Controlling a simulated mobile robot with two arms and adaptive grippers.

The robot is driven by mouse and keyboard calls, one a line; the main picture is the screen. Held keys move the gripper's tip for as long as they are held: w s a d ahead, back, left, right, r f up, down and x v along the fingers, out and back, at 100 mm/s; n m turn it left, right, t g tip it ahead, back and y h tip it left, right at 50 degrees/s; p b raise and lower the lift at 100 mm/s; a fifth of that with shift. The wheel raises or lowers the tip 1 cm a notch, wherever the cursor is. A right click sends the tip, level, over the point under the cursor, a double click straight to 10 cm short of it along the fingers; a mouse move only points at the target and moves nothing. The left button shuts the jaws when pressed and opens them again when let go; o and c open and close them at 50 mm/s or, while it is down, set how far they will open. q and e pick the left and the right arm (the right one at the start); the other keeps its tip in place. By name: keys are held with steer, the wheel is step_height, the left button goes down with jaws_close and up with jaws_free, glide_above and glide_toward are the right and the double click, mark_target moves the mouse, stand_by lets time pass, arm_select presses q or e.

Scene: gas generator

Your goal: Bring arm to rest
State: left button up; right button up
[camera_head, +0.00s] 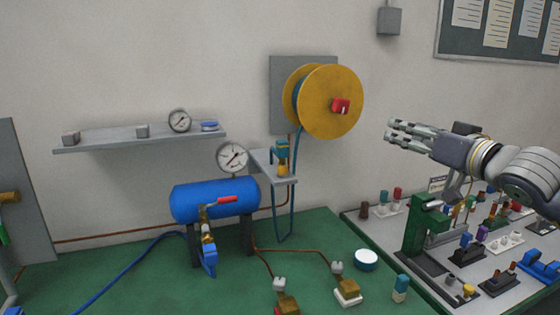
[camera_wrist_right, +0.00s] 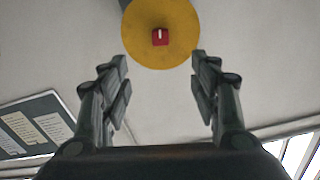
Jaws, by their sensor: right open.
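My right gripper (camera_head: 394,133) is raised in the air at the right of the head view, above the grey bench section, with its fingers pointing left towards the yellow hose reel (camera_head: 335,102). In the right wrist view my right gripper (camera_wrist_right: 160,85) shows its two fingers spread apart with nothing between them. The yellow reel also shows beyond the fingertips in the right wrist view (camera_wrist_right: 150,45), with its red centre piece. The right gripper is apart from the reel and touches nothing. My left gripper is not in view.
A green table (camera_head: 130,285) carries a blue tank (camera_head: 215,200) with a gauge (camera_head: 233,157), hoses and fittings. A grey shelf (camera_head: 100,141) hangs on the wall. The grey board (camera_head: 440,262) below my right arm holds a green press (camera_head: 424,225) and several small parts.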

steer(key=s+a+f+m+g+y, duration=0.1)
steer(key=s+a+f+m+y, duration=0.1)
steer(key=s+a+m+y, duration=0.6)
steer(key=s+a+f+m+g+y, duration=0.2)
steer(key=a+f+m+y, duration=0.15)
steer(key=a, duration=0.75)
steer(key=s+d+f+n+t+h, duration=0.1)
steer(key=d+f+n+t+h, duration=0.1)
steer(key=d+f+n+h, duration=0.95)
steer(key=s+d+f+n+t+h, duration=0.15)
steer(key=d+f+n+h, duration=0.25)
steer(key=f+n+h, duration=0.85)
steer(key=s+f+m+g+y, duration=0.4)
steer(key=s+f+m+g, duration=0.35)
steer(key=s+f, duration=0.75)
steer(key=s+a+f+m+g+y, duration=0.2)
steer(key=s+f+m+g, duration=0.3)
steer(key=s+f, duration=0.55)
steer(key=s+f+g, duration=0.3)
steer(key=f, duration=2.2)
steer(key=s+d+f+g, duration=0.1)
steer(key=s+d+f, duration=0.1)
steer(key=s+f, duration=1.4)
steer(key=shift+s+d+f+n, duration=0.2)
steer(key=shift+s+n, duration=0.2)
steer(key=shift+s, duration=0.25)
